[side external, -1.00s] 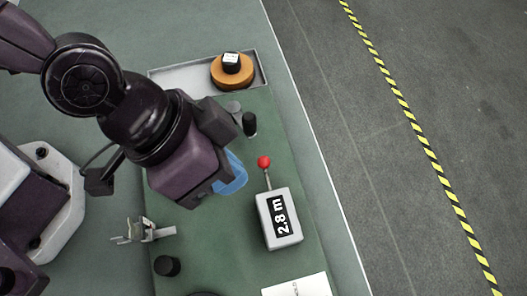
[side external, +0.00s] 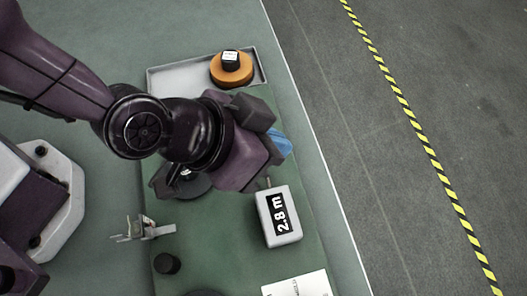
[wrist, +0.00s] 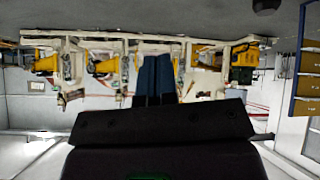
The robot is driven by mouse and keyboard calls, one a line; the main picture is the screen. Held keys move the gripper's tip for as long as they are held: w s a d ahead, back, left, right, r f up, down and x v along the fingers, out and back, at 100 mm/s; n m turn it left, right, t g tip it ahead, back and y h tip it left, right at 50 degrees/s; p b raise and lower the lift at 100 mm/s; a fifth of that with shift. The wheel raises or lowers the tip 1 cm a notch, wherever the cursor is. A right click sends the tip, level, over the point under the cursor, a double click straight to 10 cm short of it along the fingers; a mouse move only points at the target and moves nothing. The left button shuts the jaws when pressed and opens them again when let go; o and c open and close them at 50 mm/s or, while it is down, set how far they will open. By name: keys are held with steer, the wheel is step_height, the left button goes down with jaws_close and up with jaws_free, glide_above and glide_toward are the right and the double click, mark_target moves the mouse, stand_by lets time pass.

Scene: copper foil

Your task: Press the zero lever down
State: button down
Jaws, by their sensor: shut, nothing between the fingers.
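The grey box (side external: 279,228) with a dark display reading "2.8 m" sits on the green mat, right of centre in the side view. Only a short stub of the zero lever (side external: 268,183) shows at the box's far edge. Its red knob is hidden behind my gripper. My gripper (side external: 281,145) is over the lever area, with part of its blue fingers visible beyond the wrist body. In the wrist view the two blue fingers (wrist: 154,80) lie side by side, shut and empty. Whether they touch the lever cannot be told.
A small metal stand (side external: 143,229), a black knob (side external: 167,264) and a white card (side external: 298,285) lie nearer. The wrist view shows distant yellow machines (wrist: 104,62).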

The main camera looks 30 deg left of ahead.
steer(key=f, duration=0.2)
steer(key=w+a+f, duration=0.1)
steer(key=f, duration=0.1)
steer(key=w+a+f, duration=0.1)
steer(key=f, duration=0.2)
stand_by(2.0)
steer(key=shift+f, duration=0.35)
steer(key=shift+w+a+f, duration=0.15)
steer(key=shift+a+f, duration=0.05)
steer(key=shift+f, duration=0.35)
steer(key=shift+w+a+f, duration=0.15)
steer(key=shift+f, duration=0.4)
stand_by(1.2)
stand_by(0.3)
steer(key=shift+s+d+r, duration=0.2)
steer(key=shift+r, duration=0.55)
steer(key=shift+s+d+r, duration=0.2)
steer(key=shift+r, duration=0.55)
steer(key=shift+s+d+r, duration=0.2)
steer(key=shift+r, duration=0.6)
steer(key=shift+s+d+r, duration=0.25)
steer(key=shift+r, duration=0.5)
steer(key=shift+s+d+r, duration=0.2)
steer(key=shift+r, duration=0.6)
